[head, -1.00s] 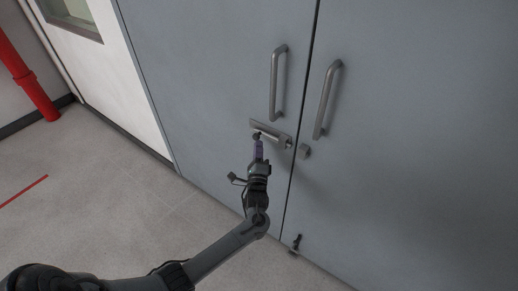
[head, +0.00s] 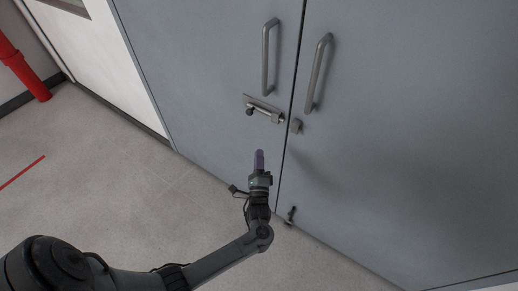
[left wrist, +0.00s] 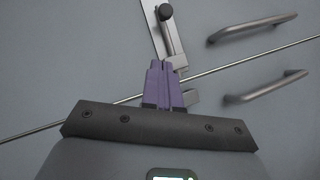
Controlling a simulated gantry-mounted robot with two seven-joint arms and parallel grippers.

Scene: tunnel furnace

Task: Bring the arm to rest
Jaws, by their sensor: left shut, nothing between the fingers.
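My left gripper (head: 259,160), with purple fingers, is shut and empty in front of the grey double door, below the slide bolt. It also shows in the left wrist view (left wrist: 163,66), with its fingers together. The slide bolt (head: 263,110) with its dark knob sits on the left door leaf (head: 215,80). It also shows in the left wrist view (left wrist: 165,25), beyond the fingertips and apart from them. My right gripper is in no view.
Two vertical bar handles, a left one (head: 269,57) and a right one (head: 318,72), stand out from the door. A small catch (head: 296,126) is on the right leaf. A floor bolt (head: 290,215) is low down. A red pipe (head: 22,65) stands far left. The floor (head: 120,180) is clear.

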